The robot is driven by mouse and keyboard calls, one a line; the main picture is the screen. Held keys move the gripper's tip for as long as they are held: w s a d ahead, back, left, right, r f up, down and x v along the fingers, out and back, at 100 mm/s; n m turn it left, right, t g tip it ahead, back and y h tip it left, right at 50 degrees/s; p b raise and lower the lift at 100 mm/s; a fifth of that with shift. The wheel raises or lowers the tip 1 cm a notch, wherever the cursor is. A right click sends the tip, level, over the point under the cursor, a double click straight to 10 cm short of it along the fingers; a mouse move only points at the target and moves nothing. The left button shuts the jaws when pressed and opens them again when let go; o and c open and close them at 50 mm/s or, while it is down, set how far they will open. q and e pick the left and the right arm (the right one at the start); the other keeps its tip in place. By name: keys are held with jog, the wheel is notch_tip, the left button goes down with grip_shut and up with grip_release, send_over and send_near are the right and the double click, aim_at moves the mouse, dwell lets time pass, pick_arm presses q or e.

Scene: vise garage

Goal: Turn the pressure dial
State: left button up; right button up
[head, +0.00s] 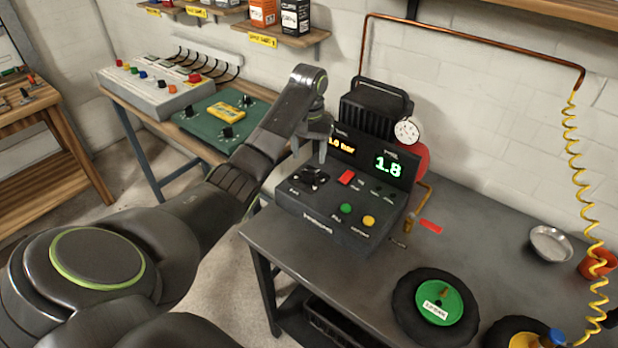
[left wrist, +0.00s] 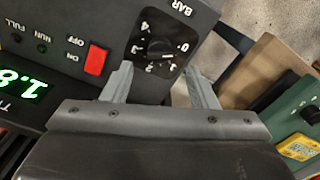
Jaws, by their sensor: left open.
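The pressure dial (head: 311,178) is a black round knob on the left of the dark control box (head: 335,228). In the left wrist view the dial (left wrist: 158,48) has a numbered scale around it, marked BAR. My left gripper (head: 311,150) is open and empty above the dial. In the left wrist view its two fingers (left wrist: 160,85) are spread, one toward each side of the dial, and I cannot tell whether either touches it. The box's right display (head: 388,167) reads 1.8 in green. The orange display (head: 341,148) is partly hidden by the gripper. My right gripper is not in view.
A red switch (head: 347,177) sits beside the dial, with green and yellow buttons in front. A black compressor (head: 376,108) stands behind. A wheel with a green hub (head: 440,303) lies on the grey bench. A green panel (head: 222,122) stands left.

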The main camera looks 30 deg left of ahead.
aim_at(309, 170)
pick_arm(q)
jog(key=shift+f+p, duration=0.5)
jog(key=shift+f, duration=2.6)
jog(key=c, duration=1)
